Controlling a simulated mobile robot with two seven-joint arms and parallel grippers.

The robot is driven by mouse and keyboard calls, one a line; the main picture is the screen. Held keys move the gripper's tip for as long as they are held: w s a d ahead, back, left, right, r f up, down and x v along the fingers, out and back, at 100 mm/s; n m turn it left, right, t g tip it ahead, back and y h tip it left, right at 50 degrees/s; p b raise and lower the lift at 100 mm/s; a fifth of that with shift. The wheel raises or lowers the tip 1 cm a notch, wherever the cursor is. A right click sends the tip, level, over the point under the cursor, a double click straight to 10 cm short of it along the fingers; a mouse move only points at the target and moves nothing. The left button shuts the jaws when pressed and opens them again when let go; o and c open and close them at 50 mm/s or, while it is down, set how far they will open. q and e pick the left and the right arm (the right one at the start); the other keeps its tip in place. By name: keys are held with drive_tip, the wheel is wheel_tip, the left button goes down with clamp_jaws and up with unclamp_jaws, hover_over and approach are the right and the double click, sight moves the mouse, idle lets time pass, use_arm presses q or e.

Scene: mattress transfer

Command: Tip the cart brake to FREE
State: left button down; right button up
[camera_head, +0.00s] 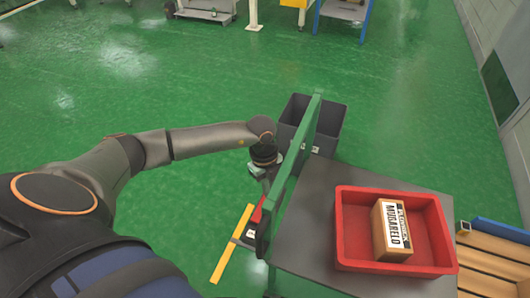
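The cart has a grey top (318,207) and a tall green end panel (291,172). A small red part (257,212), which looks like the brake lever, sits low against the left face of the panel. A dark plate with a small white label (249,234) is just below it. My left gripper (265,186) points down beside the panel, just above the red part. I cannot tell whether they touch, or whether its fingers are open or shut. The brake's setting is not readable. My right gripper is not in view.
A red tray (343,226) with a cardboard box (391,231) stands on the cart top. A dark grey bin (331,128) is behind the panel. A yellow bar (232,244) lies left of the plate. A wooden pallet (492,264) is at the right.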

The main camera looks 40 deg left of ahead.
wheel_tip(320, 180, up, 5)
drive_tip(key=p, duration=0.4)
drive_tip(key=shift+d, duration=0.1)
idle(0.5)
